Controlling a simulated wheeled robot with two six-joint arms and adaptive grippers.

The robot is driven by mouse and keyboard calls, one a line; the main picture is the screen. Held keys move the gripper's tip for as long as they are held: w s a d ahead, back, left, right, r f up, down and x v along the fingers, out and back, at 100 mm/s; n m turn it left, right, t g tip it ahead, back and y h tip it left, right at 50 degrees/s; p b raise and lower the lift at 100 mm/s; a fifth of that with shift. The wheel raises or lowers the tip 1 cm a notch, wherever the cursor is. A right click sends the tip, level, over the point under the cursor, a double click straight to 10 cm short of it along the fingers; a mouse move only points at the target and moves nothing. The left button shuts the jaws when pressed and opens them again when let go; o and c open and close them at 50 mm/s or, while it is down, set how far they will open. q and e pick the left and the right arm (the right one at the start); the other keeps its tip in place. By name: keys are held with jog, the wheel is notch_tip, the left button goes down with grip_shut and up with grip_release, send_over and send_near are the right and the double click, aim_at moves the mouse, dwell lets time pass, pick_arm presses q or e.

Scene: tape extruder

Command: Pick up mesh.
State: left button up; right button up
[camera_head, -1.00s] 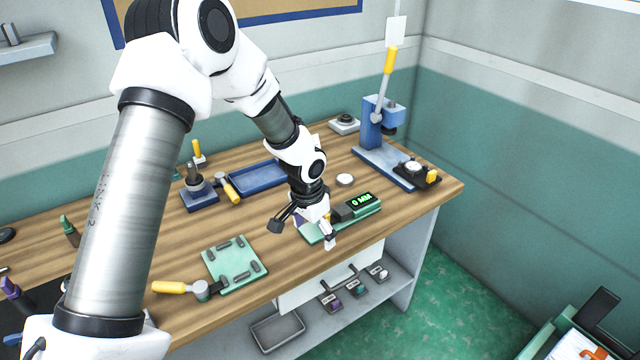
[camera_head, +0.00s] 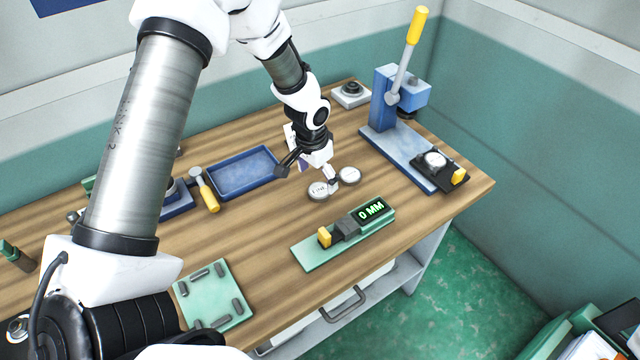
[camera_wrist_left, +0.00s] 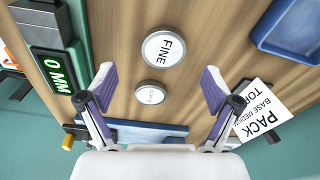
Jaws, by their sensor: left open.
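Two round pale discs lie flat on the wooden bench. The larger disc (camera_head: 318,190) reads "FINE" in the left wrist view (camera_wrist_left: 163,47). The smaller-looking disc (camera_head: 350,174) has a label too faint to read in the left wrist view (camera_wrist_left: 150,92). My left gripper (camera_head: 308,174) is above the discs, its fingers spread and empty. In the left wrist view the smaller-looking disc shows between the fingers (camera_wrist_left: 159,88), with the FINE disc just beyond the tips. My right gripper is not in view.
A green gauge (camera_head: 345,234) reading "0 MM" lies in front of the discs. A blue tray (camera_head: 243,173) is to their left, and a blue lever press (camera_head: 400,150) to their right. A green pegged plate (camera_head: 212,292) is at front left. A "PACK" card (camera_wrist_left: 262,112) stands close to one finger.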

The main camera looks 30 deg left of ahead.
aim_at(319, 191)
pick_arm(q)
jog(key=f, duration=0.3)
jog(key=w+f+p, duration=0.1)
jog(key=f, duration=0.1)
jog(key=shift+a, duration=0.3)
jog(key=shift+w+a+f, duration=0.1)
jog(key=shift+w+f, duration=0.1)
jog(key=shift+f, duration=0.1)
jog(key=shift+s+d+r, duration=0.2)
jog(key=shift+r, duration=0.05)
jog(key=shift+c, duration=0.7)
jog(key=shift+s+d+r, duration=0.1)
jog(key=shift+s, duration=0.05)
jog(key=c, duration=1.1)
